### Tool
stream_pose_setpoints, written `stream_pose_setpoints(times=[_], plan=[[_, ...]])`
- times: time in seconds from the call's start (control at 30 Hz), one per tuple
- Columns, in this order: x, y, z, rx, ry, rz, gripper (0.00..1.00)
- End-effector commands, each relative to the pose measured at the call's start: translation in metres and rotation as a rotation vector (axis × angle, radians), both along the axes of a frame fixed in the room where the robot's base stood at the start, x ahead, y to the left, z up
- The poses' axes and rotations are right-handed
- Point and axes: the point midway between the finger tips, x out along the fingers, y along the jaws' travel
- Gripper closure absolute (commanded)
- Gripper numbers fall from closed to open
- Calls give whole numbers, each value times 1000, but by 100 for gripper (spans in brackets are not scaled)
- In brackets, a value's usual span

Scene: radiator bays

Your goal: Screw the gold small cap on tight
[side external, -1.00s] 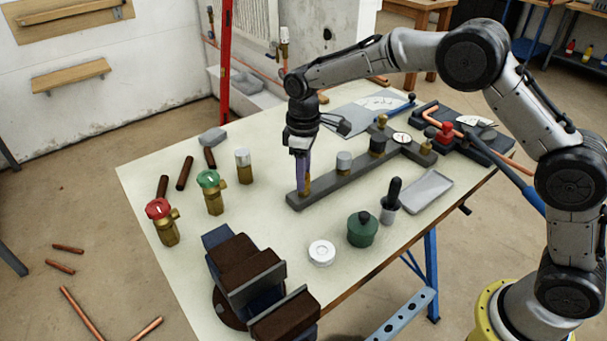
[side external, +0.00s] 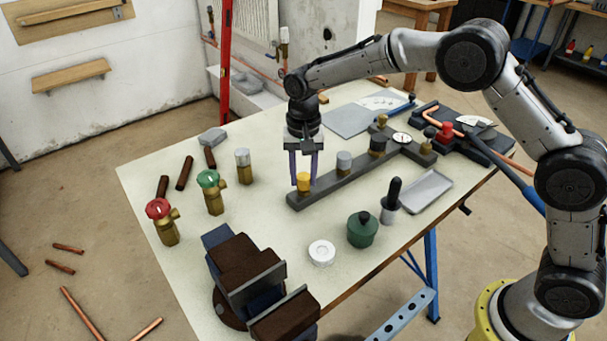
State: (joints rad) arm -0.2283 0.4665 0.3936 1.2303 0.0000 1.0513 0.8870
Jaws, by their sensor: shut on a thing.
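The small gold cap (side external: 303,182) sits on a brass fitting at the near left end of the dark grey bar (side external: 330,181). My gripper (side external: 304,179) points straight down over it, one finger on each side. It is shut on the gold cap. The cap looks level; the thread under it is hidden, so I cannot tell how tight it is.
Valves with a green handle (side external: 208,179) and a red handle (side external: 158,208) stand left. A vise (side external: 245,275), white disc (side external: 322,252) and green pot (side external: 362,231) are in front.

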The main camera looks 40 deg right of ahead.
Motion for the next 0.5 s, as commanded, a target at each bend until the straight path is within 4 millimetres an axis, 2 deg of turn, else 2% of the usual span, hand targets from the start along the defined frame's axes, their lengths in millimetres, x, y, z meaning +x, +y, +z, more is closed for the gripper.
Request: stream_pose_setpoints(times=[0.5], plan=[[0, 0, 0, 0, 0, -634, 100]])
